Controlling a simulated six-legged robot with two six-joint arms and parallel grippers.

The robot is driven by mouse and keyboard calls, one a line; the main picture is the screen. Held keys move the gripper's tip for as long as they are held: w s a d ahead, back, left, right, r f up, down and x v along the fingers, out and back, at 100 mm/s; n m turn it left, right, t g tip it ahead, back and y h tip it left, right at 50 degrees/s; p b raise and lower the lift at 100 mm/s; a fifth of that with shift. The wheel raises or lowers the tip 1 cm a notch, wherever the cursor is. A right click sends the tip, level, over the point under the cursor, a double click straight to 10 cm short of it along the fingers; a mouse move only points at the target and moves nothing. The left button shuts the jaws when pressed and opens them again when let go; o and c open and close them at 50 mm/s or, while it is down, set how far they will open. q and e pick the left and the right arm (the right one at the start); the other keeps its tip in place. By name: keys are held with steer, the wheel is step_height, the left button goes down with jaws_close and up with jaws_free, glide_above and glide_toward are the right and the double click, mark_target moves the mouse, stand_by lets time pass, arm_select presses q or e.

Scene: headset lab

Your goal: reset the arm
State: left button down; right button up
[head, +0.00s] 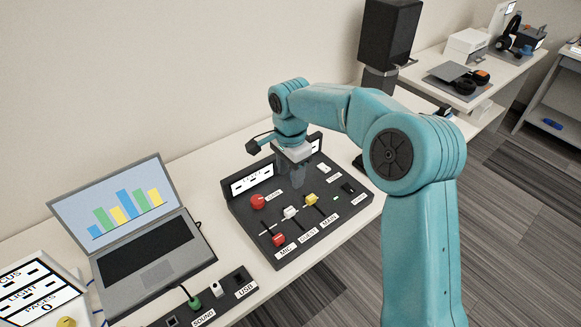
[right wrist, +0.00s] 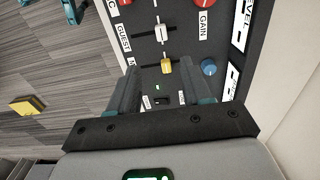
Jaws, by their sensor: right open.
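My right arm (head: 415,240) is teal and reaches over the table with its elbow raised. Its gripper (head: 290,178) points down over the back of a dark control panel (head: 255,226). In the right wrist view the gripper (right wrist: 165,92) is open, with nothing between its fingers. Past the fingertips are a yellow slider (right wrist: 167,66), a white slider (right wrist: 160,33) and a blue knob (right wrist: 209,67). The blue knob is hidden behind the gripper in the head view. I cannot tell whether the fingers touch the panel. My left gripper is not in view.
A laptop (head: 150,250) and a small dark socket strip (head: 240,283) are left of the panel. A black speaker (head: 388,32) stands behind the arm. Headphones (head: 467,84) lie on a further table.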

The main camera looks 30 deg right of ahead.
steer(key=shift+r, duration=0.95)
